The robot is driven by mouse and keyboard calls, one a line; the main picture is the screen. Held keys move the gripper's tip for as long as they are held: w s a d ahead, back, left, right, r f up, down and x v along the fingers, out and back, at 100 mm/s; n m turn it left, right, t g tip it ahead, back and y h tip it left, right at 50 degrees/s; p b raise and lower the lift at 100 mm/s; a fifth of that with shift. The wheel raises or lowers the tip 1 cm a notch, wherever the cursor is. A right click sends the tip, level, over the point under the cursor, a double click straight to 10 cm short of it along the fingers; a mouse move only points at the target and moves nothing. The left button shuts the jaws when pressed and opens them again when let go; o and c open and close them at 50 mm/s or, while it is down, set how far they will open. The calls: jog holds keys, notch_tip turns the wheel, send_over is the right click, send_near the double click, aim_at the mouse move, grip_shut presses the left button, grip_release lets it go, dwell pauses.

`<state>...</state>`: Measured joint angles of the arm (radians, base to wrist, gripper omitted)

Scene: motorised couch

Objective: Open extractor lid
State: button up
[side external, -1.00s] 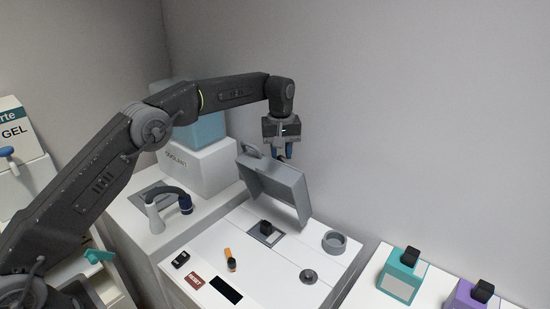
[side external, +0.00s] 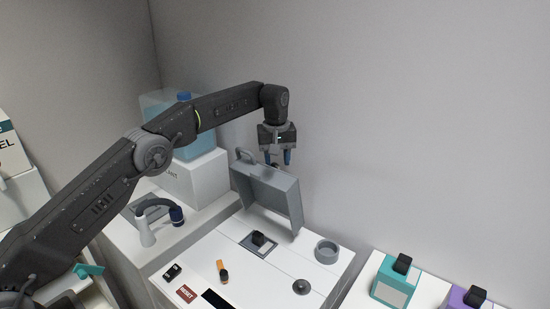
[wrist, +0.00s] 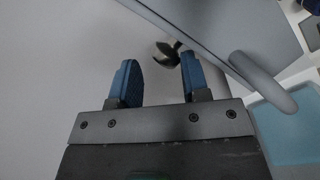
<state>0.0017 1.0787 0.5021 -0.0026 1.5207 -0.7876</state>
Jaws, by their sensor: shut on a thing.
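The grey extractor lid (side external: 270,197) stands tilted up on the white console, its hollow underside facing the front, in the side view. Its handle (side external: 244,156) is at the upper left of the lid. My gripper (side external: 280,158) is just above the lid's top edge, to the right of the handle. In the wrist view my gripper (wrist: 160,80) has its blue fingers apart, with a clear gap and nothing seen held between them. The lid (wrist: 235,35) crosses the upper right there, and the handle (wrist: 268,85) is outside the right finger.
A hose nozzle (side external: 176,214) is to the left. Teal (side external: 395,282) and purple containers stand at right.

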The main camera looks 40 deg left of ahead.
jog(key=o, duration=0.4)
notch_tip(320, 180, down, 3)
jog(key=shift+s+d+r, duration=0.1)
jog(key=shift+s+r, duration=0.05)
jog(key=shift+r, duration=0.1)
notch_tip(320, 180, up, 6)
jog(key=shift+d+r, duration=0.1)
jog(key=shift+d, duration=0.05)
jog(key=shift+s+a+r, duration=0.2)
jog(key=shift+a+r, duration=0.3)
jog(key=shift+a, duration=0.15)
jog(key=s+a+r, duration=0.4)
jog(key=a+r, duration=0.2)
jog(key=a, duration=0.3)
jog(key=shift+s, duration=0.3)
jog(key=shift+a, duration=0.1)
